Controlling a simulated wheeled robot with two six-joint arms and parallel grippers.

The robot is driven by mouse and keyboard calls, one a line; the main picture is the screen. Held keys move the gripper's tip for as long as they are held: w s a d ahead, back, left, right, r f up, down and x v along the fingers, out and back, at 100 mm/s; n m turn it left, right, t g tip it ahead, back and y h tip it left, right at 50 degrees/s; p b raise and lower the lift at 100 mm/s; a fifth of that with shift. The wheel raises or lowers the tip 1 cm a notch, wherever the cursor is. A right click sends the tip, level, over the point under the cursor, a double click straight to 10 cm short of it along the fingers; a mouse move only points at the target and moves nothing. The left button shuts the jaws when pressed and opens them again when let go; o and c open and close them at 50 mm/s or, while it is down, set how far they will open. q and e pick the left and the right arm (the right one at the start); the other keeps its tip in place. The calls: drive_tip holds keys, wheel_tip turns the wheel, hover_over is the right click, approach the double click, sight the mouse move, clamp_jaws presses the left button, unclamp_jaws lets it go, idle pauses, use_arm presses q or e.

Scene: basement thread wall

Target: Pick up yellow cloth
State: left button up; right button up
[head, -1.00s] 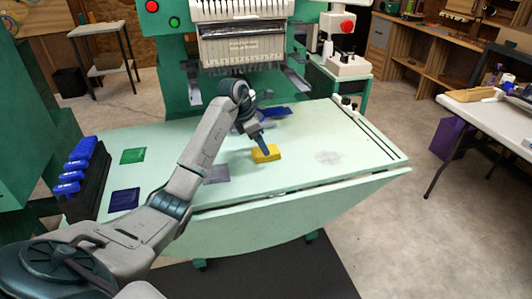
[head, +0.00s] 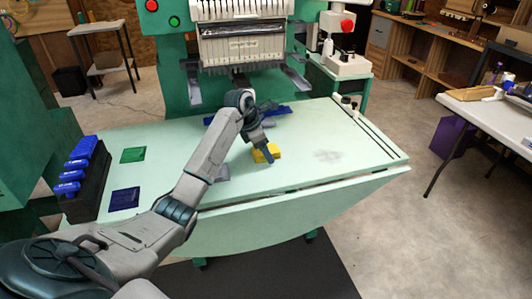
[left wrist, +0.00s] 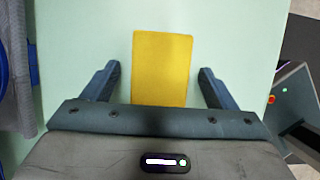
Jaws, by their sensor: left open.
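The yellow cloth (head: 264,154) lies on the pale green table in the head view, partly hidden by my gripper. In the left wrist view the yellow cloth (left wrist: 162,67) is a flat yellow rectangle between the two fingers. My left gripper (left wrist: 160,82) is open, with one finger on each side of the cloth and a gap to both. In the head view my left gripper (head: 268,152) is over the cloth. Height above the table is hard to tell. My right gripper is not in view.
A grey cloth (left wrist: 18,65) lies left of the yellow one. Blue cloth (head: 278,111) lies behind my arm. A green cloth (head: 133,155) and a dark blue cloth (head: 125,199) lie at the left, beside a black rack (head: 92,187) of blue spools.

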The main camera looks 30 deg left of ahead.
sight(270, 148)
use_arm(q)
drive_tip(key=shift+c, duration=0.4)
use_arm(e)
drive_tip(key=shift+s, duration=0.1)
use_arm(q)
drive_tip(key=c, duration=1)
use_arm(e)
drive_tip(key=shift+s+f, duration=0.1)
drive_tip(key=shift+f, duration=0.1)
use_arm(q)
drive_tip(key=shift+r, duration=0.4)
wheel_tip(270, 148, up, 3)
drive_tip(key=shift+r, duration=0.2)
drive_tip(key=s, duration=0.4)
drive_tip(key=s+a+b, duration=0.1)
drive_tip(key=s, duration=0.4)
drive_tip(key=s+a+r+b, duration=0.1)
drive_tip(key=s, duration=0.4)
drive_tip(key=shift+s, duration=0.1)
drive_tip(key=shift+s+r, duration=0.15)
drive_tip(key=shift+s, duration=0.7)
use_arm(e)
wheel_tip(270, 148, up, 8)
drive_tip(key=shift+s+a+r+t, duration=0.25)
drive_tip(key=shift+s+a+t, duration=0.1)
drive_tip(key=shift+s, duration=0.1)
